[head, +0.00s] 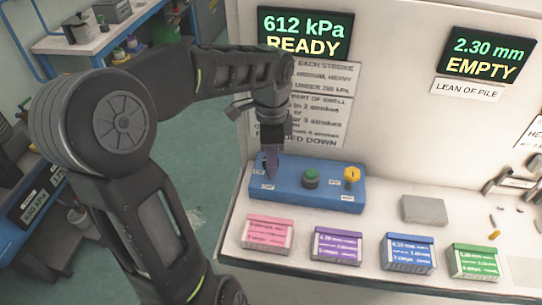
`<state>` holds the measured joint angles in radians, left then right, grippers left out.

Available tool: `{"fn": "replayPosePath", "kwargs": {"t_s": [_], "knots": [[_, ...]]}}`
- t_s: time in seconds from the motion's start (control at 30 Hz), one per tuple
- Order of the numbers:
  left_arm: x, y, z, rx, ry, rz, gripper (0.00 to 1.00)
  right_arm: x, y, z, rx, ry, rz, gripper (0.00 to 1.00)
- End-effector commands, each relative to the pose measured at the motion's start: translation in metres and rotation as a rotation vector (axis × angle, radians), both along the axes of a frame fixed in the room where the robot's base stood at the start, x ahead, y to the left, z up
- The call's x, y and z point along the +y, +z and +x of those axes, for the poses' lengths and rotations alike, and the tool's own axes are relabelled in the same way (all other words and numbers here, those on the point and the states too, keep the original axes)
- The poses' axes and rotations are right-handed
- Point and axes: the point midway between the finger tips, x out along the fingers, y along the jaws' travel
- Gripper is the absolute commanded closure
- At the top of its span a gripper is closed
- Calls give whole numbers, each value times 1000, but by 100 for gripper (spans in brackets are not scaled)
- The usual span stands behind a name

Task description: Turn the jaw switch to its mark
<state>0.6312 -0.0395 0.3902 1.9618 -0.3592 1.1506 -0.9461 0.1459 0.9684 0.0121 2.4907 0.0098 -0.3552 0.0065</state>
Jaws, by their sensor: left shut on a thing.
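A blue control box (335,192) stands at the left end of the white bench, against the upright board. On its top are a green round button (311,179), a yellow knob (352,174) and small white labels. My left gripper (270,172) points down at the left part of the box. It is shut on a switch there, which I take to be the jaw switch. The fingers hide most of the switch, so its angle and its mark cannot be made out. My right gripper is not in view.
Pink (267,234), purple (336,246), blue (408,254) and green (474,262) boxes stand along the bench front. A grey block (423,209) lies right of the control box. Displays read 612 kPa READY (304,34) and 2.30 mm EMPTY (487,56).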

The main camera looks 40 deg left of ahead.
Motion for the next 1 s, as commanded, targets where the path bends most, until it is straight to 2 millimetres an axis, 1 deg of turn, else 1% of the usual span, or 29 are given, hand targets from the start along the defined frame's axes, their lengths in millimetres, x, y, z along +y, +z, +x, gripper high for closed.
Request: {"fn": "replayPosePath", "kwargs": {"t_s": [0.03, 0.17, 0.57, 0.77, 1.0], "knots": [[0, 0, 0, 0, 0, 0, 90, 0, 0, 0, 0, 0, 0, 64], [0, 0, 0, 0, 0, 0, 100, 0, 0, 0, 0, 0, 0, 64], [0, 0, 1, -2, 39, 0, 100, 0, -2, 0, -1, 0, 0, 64], [0, 0, 1, -3, 128, 0, 100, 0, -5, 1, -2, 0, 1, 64], [0, -1, 1, -2, 310, 0, 100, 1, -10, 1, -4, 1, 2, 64]]}}
